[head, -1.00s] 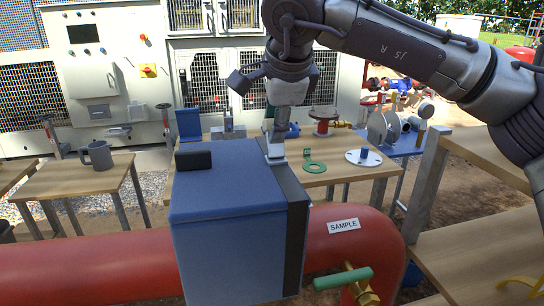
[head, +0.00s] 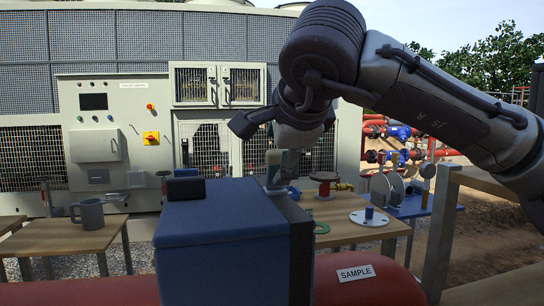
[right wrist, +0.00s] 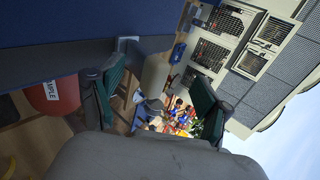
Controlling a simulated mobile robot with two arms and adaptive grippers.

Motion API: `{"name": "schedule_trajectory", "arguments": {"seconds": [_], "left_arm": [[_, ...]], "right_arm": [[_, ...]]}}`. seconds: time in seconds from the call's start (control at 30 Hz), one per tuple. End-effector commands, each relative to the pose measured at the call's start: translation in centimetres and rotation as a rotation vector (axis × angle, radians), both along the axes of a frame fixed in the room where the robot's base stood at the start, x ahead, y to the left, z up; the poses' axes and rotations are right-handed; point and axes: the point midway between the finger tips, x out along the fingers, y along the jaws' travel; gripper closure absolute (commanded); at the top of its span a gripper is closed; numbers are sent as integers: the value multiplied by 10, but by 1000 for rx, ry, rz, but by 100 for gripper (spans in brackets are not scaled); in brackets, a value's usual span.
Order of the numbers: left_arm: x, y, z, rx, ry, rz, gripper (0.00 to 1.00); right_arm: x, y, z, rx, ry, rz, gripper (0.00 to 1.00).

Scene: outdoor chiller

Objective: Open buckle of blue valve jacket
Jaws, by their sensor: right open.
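The blue valve jacket (head: 230,250) is a boxy blue cover around the red pipe, with a dark strap (head: 301,250) down its right side. A small metal buckle (head: 274,182) sits at the jacket's top edge by the strap. My right gripper (head: 275,160) is just above the buckle. My left gripper is not in view.
A black block (head: 186,189) is on top of the jacket. The red pipe (head: 375,285) carries a SAMPLE label (head: 356,273). Behind is a wooden table (head: 350,225) with a flange and a green ring. A grey mug (head: 90,214) stands on a left table.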

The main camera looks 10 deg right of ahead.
Motion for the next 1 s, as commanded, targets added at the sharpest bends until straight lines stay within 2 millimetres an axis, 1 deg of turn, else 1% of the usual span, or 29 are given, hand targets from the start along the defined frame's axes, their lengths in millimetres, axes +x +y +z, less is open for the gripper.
{"name": "schedule_trajectory", "arguments": {"seconds": [0.3, 0.37, 0.5, 0.53, 0.6, 0.7, 1.0], "left_arm": [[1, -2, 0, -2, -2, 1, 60], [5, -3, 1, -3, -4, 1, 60], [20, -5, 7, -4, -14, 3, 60], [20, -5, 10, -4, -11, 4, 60], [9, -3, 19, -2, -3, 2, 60], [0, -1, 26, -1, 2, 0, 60], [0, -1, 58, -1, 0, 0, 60]], "right_arm": [[0, 0, 1, 1, -1, 0, 17], [0, 0, 1, 1, -1, 0, 17], [0, 0, 1, 1, -1, 0, 17], [1, 0, 3, 2, -1, 0, 17], [9, 0, 14, 3, 1, -2, 17], [18, 0, 21, 3, 0, -1, 17], [45, 0, 44, 2, -1, 0, 17]]}}
